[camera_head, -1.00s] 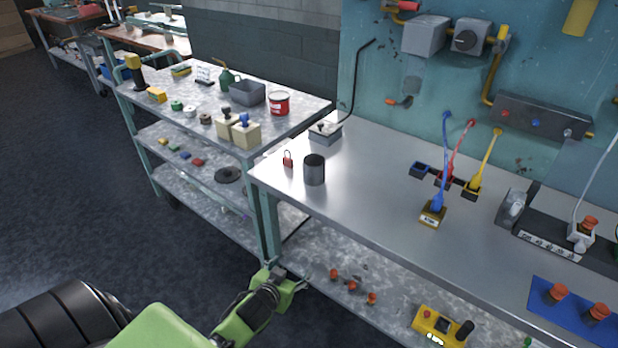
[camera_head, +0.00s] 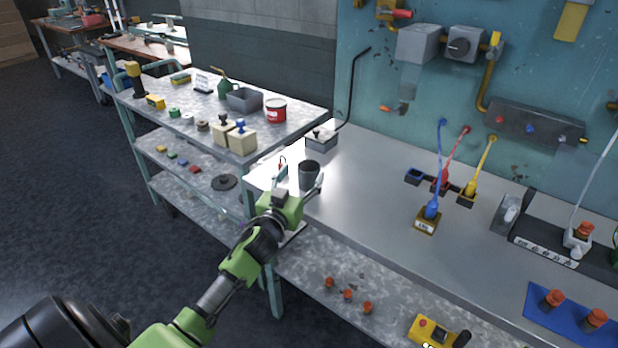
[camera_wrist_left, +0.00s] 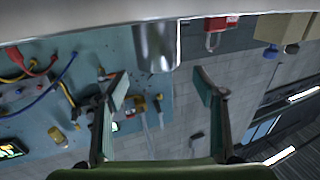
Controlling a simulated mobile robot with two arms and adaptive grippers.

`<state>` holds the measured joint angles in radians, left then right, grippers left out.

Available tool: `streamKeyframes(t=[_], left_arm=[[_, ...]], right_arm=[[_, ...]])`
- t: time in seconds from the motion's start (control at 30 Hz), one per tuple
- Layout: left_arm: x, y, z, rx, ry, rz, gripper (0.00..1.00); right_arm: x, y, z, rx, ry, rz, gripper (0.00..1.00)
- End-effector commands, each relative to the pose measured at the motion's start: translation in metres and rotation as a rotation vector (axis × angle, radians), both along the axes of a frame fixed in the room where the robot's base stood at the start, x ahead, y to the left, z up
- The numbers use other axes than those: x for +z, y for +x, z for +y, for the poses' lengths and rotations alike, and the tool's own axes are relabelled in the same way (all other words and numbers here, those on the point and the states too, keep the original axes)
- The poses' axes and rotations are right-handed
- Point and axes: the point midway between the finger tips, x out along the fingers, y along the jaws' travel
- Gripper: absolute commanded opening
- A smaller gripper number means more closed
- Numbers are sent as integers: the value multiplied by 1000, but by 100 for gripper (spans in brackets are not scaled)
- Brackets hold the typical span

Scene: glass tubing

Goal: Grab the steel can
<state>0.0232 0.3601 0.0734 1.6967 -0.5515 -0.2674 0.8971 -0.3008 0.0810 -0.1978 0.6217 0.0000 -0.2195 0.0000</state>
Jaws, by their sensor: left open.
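The steel can (camera_head: 309,174) is a dark grey upright cylinder near the left end of the metal workbench (camera_head: 350,215). My left gripper (camera_head: 300,183) is open and empty close in front of it, with its fingers spread to either side. The left wrist view is upside down. There the shiny can (camera_wrist_left: 156,46) shows between the directions of the two fingers of my left gripper (camera_wrist_left: 163,84), a little left of centre. The can seems just beyond the fingertips, and I cannot tell if they touch it. My right gripper is not in view.
A grey box (camera_head: 321,141) sits behind. A side shelf (camera_head: 185,100) with several items stands left. The bench right of the can is clear up to the cable sockets (camera_head: 441,186).

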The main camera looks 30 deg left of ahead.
Motion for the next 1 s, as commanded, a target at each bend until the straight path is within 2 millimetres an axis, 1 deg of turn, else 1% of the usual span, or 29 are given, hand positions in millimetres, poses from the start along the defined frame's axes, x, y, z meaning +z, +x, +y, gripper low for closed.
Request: streamKeyframes(t=[0.17,0.5,0.6,0.83,0.87,0.9,0.97,1.0], left_arm=[[-1,10,2,1,1,0,63],[-7,50,10,1,2,0,63],[-7,55,11,1,1,1,63],[-8,56,12,1,1,1,63],[-8,56,11,1,1,1,60],[-8,56,12,1,1,1,50],[-8,56,12,1,1,1,34],[-8,56,11,1,1,1,24]], right_arm=[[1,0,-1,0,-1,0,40],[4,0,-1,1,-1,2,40],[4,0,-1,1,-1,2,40],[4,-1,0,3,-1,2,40],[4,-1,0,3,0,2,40],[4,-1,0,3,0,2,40],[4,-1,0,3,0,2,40],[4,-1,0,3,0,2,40]])
